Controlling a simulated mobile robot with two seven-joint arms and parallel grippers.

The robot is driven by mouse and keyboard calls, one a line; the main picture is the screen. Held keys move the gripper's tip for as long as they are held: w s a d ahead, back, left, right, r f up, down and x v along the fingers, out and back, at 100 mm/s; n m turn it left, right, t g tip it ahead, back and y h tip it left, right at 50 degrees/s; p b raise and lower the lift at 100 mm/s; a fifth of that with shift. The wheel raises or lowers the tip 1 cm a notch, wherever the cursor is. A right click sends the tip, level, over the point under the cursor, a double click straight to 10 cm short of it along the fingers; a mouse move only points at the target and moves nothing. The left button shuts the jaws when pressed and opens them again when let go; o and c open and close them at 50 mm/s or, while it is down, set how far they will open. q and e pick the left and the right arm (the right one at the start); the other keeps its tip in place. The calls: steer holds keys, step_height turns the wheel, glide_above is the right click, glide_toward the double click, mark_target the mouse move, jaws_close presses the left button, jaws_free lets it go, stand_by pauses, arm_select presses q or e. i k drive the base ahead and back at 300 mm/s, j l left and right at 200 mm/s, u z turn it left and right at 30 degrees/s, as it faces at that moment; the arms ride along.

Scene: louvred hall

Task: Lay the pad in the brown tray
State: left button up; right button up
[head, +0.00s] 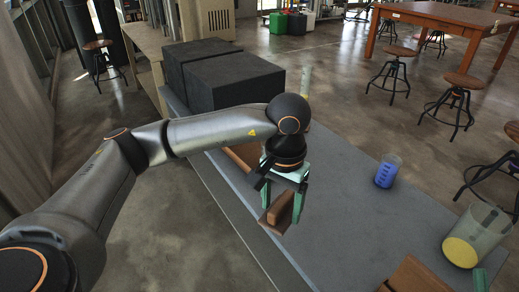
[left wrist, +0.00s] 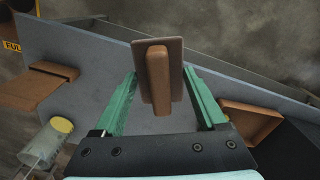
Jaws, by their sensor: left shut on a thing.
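The pad (head: 276,214) is a thin brown plate with a lighter brown block on it. It also shows between the fingers in the left wrist view (left wrist: 174,52). My left gripper (head: 284,204) is shut on the pad and holds it over the grey table, near its edge. The brown tray (head: 243,155) is partly hidden behind my left arm in the head view. In the left wrist view a rimmed brown tray (left wrist: 272,112) lies at the right, apart from the pad.
Two black boxes (head: 235,80) stand at the table's far end. A clear cup with blue content (head: 388,170) and a larger one with yellow content (head: 475,238) stand at the right. Another brown object (head: 415,278) lies at the front right. The table (head: 345,215) between is clear.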

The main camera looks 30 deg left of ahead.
mark_target(250, 148)
steer(key=i+j+z, duration=0.15)
steer(key=j, duration=0.4)
steer(key=i+j+z, duration=0.1)
steer(key=j, duration=0.45)
steer(key=i+j+z, duration=0.15)
steer(key=j, duration=0.4)
steer(key=i+j+z, duration=0.1)
steer(key=j, duration=0.45)
